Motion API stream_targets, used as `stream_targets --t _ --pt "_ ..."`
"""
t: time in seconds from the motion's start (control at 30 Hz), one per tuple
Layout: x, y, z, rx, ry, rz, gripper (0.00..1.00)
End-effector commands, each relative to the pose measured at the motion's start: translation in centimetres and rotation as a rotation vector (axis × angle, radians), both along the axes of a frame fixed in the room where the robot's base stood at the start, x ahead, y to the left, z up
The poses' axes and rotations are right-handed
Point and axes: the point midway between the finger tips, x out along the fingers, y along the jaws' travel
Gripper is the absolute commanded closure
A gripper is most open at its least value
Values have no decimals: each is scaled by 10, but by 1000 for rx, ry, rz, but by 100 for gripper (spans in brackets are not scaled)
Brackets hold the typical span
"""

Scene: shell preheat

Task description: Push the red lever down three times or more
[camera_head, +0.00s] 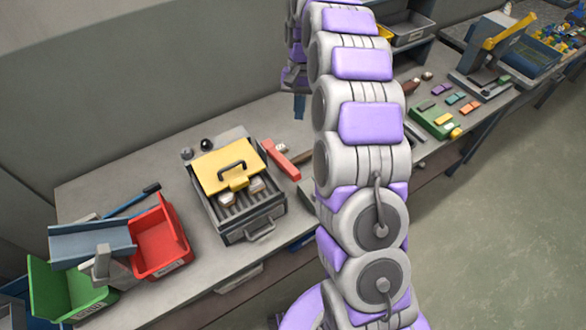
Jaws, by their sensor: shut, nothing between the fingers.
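The red lever (283,160) sticks out at the right side of a grey machine with a yellow lid (222,160). It lies slanted, its near end toward the lower right. My gripper (299,106) hangs beyond the lever, higher in the picture and slightly right of it. It looks apart from the lever, its dark fingers pointing down and shut with nothing between them. My own arm covers part of the gripper and the bench right of the lever.
The grey machine has a slatted tray (252,212) with pale pieces under the lid. Left of it stand a red bin (160,240), a green bin (66,290) and a blue-grey tray (90,240). A green block (436,121) and small coloured pieces lie on the right bench.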

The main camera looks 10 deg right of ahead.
Motion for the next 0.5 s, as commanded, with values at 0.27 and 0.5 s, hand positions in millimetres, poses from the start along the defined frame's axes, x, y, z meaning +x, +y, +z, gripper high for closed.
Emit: stream_targets --t 0.27,0.5 --pt "2 -1 8 1 -1 0 100" --pt "2 -1 8 1 0 3 100"
